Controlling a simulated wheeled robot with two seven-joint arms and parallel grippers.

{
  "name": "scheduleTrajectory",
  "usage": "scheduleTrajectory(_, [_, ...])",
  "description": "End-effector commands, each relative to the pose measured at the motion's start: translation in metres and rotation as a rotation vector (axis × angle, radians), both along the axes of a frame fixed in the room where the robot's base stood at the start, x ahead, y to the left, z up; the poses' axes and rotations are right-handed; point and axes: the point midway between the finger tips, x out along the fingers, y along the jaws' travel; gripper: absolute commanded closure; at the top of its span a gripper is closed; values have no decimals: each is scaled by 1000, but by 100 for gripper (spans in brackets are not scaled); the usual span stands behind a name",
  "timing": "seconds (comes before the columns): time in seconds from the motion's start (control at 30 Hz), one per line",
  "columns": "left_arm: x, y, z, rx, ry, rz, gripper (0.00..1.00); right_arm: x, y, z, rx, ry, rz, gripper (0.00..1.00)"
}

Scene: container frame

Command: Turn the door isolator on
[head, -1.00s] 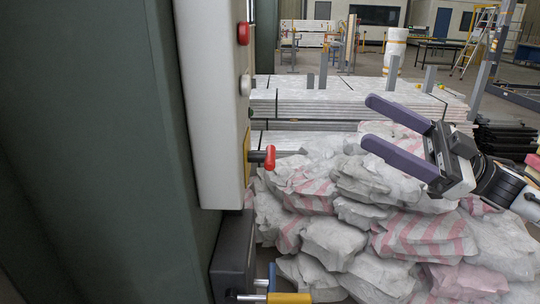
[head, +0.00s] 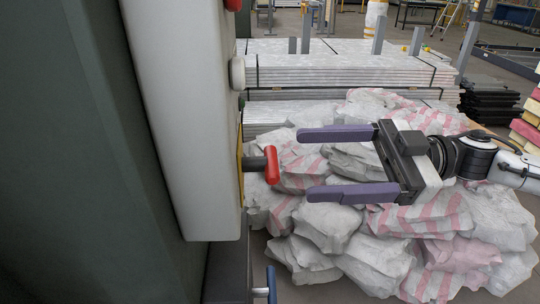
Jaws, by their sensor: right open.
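The door isolator is a red handle (head: 272,165) on a dark shaft that sticks out from a yellow plate (head: 240,160) on the right side of a pale control box (head: 180,110). The handle looks roughly upright. My right gripper (head: 303,165) comes in from the right with its two purple fingers apart, one above the other. The fingertips point left at the handle, which sits just left of the gap between them, and they look apart from it. My left gripper is not in view.
A white button (head: 237,73) and part of a red button (head: 233,4) sit above the handle on the box. A dark box with a blue lever (head: 271,285) is below. White and pink sacks (head: 330,225) are piled behind, with stacked panels (head: 340,65) beyond.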

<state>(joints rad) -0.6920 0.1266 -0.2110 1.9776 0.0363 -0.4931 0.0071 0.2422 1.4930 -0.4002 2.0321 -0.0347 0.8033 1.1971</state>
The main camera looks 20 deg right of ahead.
Motion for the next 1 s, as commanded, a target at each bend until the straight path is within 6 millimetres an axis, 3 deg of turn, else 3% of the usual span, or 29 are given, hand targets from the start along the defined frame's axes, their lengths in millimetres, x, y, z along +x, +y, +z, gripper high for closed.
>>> scheduleTrajectory(0.4, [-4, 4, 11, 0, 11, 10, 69, 18, 62, 3, 3, -1, 2, 26])
scheduleTrajectory(0.83, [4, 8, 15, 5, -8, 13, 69, 21, 72, 0, 0, 0, 0, 26])
scheduleTrajectory(1.0, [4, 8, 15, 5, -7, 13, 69, 21, 72, 0, 0, 0, 0, 53])
